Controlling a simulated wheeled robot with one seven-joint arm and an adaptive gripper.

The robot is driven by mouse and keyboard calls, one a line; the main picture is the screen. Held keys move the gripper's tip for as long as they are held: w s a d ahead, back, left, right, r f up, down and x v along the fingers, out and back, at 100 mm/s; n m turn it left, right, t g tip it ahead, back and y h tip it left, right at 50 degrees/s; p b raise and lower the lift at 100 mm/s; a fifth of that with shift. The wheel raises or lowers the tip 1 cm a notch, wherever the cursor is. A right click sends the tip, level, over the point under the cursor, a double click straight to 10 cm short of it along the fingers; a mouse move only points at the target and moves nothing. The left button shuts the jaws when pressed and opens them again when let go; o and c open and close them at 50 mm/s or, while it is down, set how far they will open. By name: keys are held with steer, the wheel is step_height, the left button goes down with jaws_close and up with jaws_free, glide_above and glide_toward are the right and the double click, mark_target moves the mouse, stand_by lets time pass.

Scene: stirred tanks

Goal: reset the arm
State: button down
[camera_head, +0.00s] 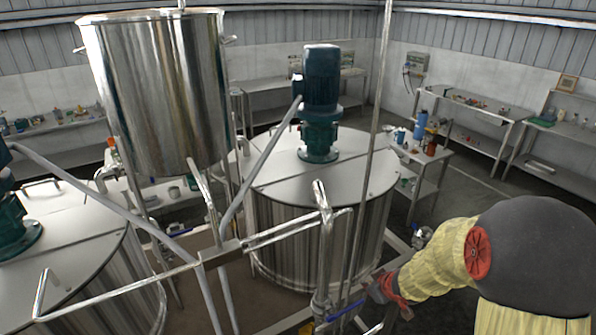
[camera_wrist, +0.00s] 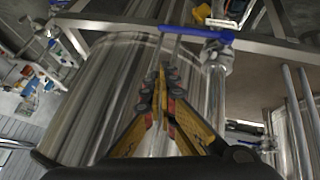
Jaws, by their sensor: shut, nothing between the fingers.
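My arm reaches in from the lower right in the head view, in a yellow sleeve. My gripper (camera_head: 374,322) is at its end, low in the picture, close to the pipework with a blue valve handle (camera_head: 346,310). In the wrist view my gripper (camera_wrist: 164,78) has its yellow and black fingers drawn together at the tips, with nothing between them. The blue valve handle (camera_wrist: 197,33) lies beyond the fingertips there, on a metal pipe valve (camera_wrist: 216,58). I cannot tell the exact gap between fingers and handle.
A steel tank (camera_head: 320,222) with a green motor (camera_head: 320,80) stands left of my arm. A raised steel vessel (camera_head: 155,90) and railing pipes (camera_head: 130,290) are further left. Benches (camera_head: 475,110) line the walls. Open floor (camera_head: 460,185) lies behind my arm.

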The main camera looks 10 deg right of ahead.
steer(key=s+d+f+m+g+h+b, duration=0.1)
steer(key=s+d+m+g+h+b, duration=0.15)
steer(key=s, duration=0.55)
steer(key=s+d+m+g+h+b, duration=0.1)
steer(key=s+d+m+g+b, duration=0.2)
steer(key=s, duration=0.5)
steer(key=s+a+f+t+y+b, duration=0.1)
steer(key=s+a+f+b, duration=0.3)
steer(key=a+b, duration=0.4)
steer(key=s+a+f+t+y+b, duration=0.2)
steer(key=s+a+b, duration=0.5)
steer(key=b, duration=1.3)
steer(key=shift+a+f+t+b, duration=0.45)
steer(key=shift+a+f, duration=0.35)
steer(key=shift+f, duration=0.35)
